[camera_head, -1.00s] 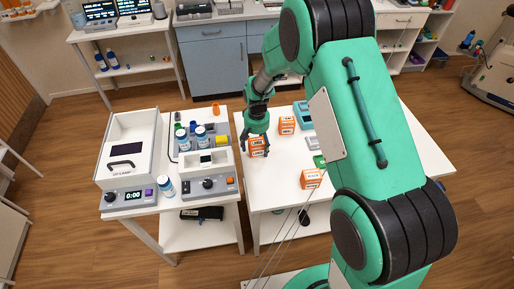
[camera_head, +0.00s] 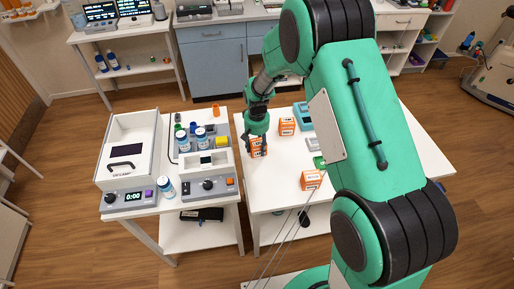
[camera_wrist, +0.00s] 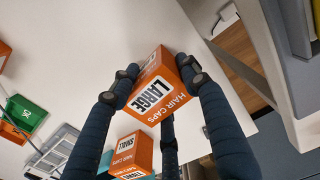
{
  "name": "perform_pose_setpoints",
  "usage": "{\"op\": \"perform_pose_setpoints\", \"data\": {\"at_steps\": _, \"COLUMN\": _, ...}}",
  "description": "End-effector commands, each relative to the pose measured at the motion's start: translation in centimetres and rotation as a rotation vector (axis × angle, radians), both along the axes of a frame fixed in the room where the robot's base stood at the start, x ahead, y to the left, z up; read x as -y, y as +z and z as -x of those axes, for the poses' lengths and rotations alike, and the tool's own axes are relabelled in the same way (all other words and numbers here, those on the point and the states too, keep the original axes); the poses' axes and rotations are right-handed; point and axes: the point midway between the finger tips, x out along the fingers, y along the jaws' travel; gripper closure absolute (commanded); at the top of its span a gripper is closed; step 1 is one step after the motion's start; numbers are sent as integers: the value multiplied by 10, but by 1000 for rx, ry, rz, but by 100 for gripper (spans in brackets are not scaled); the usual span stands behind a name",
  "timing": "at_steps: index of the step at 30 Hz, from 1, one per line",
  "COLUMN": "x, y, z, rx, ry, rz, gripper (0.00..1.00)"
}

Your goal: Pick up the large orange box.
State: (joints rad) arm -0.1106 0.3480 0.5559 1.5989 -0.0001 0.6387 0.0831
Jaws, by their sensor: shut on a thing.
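The large orange box (camera_wrist: 158,88), labelled "LARGE HAIR CAPS", sits between the dark fingers of my gripper (camera_wrist: 160,80) in the wrist view, with pads touching two opposite sides. In the head view the box (camera_head: 259,147) is at the left edge of the white table (camera_head: 270,190), under my gripper (camera_head: 257,141). My gripper is shut on it. Whether its underside is clear of the table is hard to tell.
A small orange box (camera_wrist: 131,151) is close by in the wrist view. Other orange boxes stand on the table (camera_head: 287,126) (camera_head: 311,180). A green box (camera_wrist: 25,114) lies to the side. A bench with lab devices (camera_head: 208,185) stands left, across a narrow gap.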

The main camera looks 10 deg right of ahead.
Motion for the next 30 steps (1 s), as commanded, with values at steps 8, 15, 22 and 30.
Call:
{"op": "perform_pose_setpoints", "data": {"at_steps": 8, "x": 0, "y": 8, "z": -1, "rx": 1, "ry": 0, "rz": 0, "gripper": 80}}
{"op": "perform_pose_setpoints", "data": {"at_steps": 15, "x": 0, "y": 38, "z": -1, "rx": 3, "ry": 0, "rz": 0, "gripper": 80}}
{"op": "perform_pose_setpoints", "data": {"at_steps": 22, "x": 4, "y": 41, "z": 37, "rx": 0, "ry": 0, "rz": 0, "gripper": 80}}
{"op": "perform_pose_setpoints", "data": {"at_steps": 30, "x": 10, "y": 46, "z": 91, "rx": -1, "ry": 0, "rz": 0, "gripper": 80}}
